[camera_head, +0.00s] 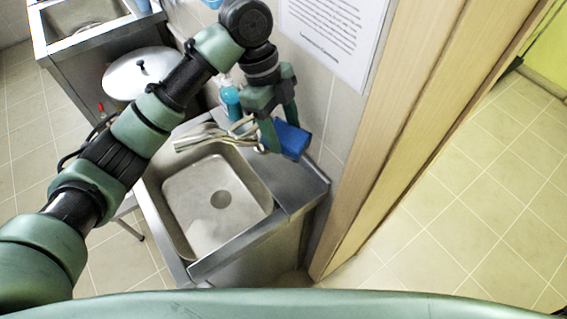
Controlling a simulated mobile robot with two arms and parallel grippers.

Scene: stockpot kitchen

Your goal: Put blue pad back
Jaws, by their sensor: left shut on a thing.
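The blue pad (292,140) is at the back right corner of the sink unit, beside the faucet. My left gripper (284,138) reaches over the sink from the left and points down. Its fingers are shut on the blue pad, one finger on its left side and the other near its top edge. I cannot tell whether the pad touches the counter. My right gripper is not in view.
The metal sink (216,198) is empty. Its faucet (205,138) is just left of the pad. A blue bottle (230,98) stands behind, by the wall. A round lid (142,73) is at the left. A wooden door frame (400,130) rises at the right, with open floor beyond.

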